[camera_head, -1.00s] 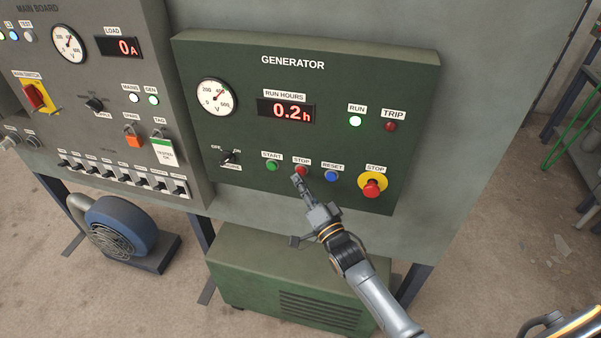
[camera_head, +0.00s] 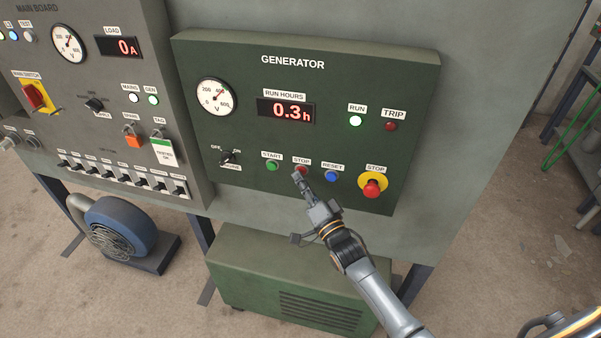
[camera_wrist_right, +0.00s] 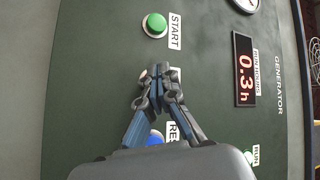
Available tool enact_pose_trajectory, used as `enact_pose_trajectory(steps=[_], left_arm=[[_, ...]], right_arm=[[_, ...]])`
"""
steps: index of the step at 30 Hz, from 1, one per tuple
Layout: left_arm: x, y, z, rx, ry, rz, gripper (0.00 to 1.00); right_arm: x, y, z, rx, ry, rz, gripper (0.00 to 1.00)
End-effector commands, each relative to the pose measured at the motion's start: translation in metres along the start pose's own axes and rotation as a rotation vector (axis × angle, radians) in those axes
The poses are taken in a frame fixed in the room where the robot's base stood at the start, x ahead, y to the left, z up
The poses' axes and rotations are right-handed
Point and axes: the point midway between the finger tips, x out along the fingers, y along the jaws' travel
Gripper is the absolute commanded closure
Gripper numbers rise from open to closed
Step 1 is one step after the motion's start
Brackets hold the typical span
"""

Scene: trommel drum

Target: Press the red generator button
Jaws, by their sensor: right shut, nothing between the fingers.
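The dark green generator panel (camera_head: 330,60) carries a row of buttons. The small red STOP button (camera_head: 302,169) sits between the green START button (camera_head: 272,166) and the blue RESET button (camera_head: 331,176). My right gripper (camera_head: 298,178) is shut and empty, its tips at the red STOP button and partly covering it. I cannot tell whether they touch. In the right wrist view the shut fingers (camera_wrist_right: 158,72) hide most of that button, and the green START button (camera_wrist_right: 155,24) shows above. My left gripper is not in view.
A larger red STOP mushroom button (camera_head: 372,188) on a yellow ring stands right of RESET. The RUN lamp (camera_head: 355,121) is lit; the TRIP lamp (camera_head: 391,126) is dark red. The main board (camera_head: 100,75) is at left, a green housing (camera_head: 240,275) below.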

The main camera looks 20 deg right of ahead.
Motion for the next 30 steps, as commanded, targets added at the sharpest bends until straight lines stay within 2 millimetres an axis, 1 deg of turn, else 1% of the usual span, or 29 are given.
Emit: enact_pose_trajectory(steps=[16, 25, 30], left_arm=[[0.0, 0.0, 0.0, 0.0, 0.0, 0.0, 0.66], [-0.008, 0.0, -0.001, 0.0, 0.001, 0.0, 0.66], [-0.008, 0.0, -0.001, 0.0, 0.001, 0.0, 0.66]], right_arm=[[0.001, 0.0, -0.001, 0.0, 0.001, 0.0, 1.0], [-0.009, -0.007, 0.005, 0.0, 0.0, 0.0, 1.0], [-0.01, -0.008, 0.007, 0.0, 0.001, -0.001, 1.0]])
